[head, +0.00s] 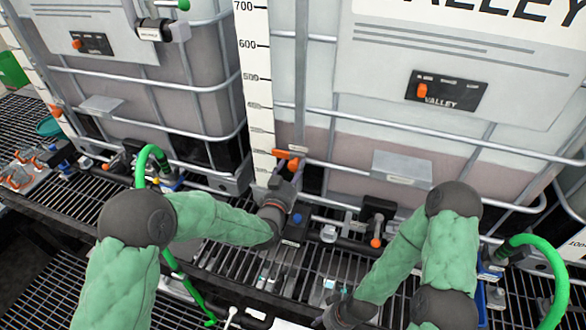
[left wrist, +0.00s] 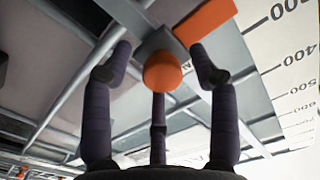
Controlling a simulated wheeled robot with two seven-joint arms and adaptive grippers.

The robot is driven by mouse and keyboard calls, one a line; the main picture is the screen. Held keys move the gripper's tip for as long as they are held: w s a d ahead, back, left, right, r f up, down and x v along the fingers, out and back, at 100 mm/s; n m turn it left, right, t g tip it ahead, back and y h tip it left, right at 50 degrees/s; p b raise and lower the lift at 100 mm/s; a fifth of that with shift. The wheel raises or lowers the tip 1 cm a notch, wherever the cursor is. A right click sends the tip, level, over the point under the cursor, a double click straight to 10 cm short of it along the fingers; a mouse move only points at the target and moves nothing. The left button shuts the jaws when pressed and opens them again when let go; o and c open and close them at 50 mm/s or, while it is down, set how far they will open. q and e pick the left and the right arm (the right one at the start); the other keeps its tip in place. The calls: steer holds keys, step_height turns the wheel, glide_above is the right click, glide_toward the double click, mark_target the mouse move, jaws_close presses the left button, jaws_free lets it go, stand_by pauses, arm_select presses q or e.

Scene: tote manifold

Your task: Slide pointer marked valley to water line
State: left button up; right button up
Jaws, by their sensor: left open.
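The orange pointer (head: 284,154) sits low on the white number scale (head: 256,75) beside the tote marked VALLEY (head: 440,100). In the left wrist view its orange flag (left wrist: 205,20) and round orange knob (left wrist: 162,73) show on a grey slider. The pinkish liquid's top edge in that tote, the water line (head: 345,132), lies above the pointer. My left gripper (head: 289,172) is open, its fingers (left wrist: 163,62) on either side of the knob with gaps. My right gripper (head: 350,312) is low in the head view; its fingers are unclear.
A second tote (head: 165,95) with its own label stands at the left. Metal cage bars (head: 440,142) cross the tote fronts. Below them are valves, including one with an orange handle (head: 375,242), green hoses (head: 548,262) and a dark grating (head: 290,265).

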arm_select(q)
steer(key=shift+w+d, duration=0.15)
steer(key=shift+w, duration=0.3)
jaws_close()
steer(key=shift+r+p, duration=0.35)
steer(key=shift+r, duration=2.85)
jaws_free()
steer(key=shift+f, duration=0.1)
steer(key=shift+s, duration=0.1)
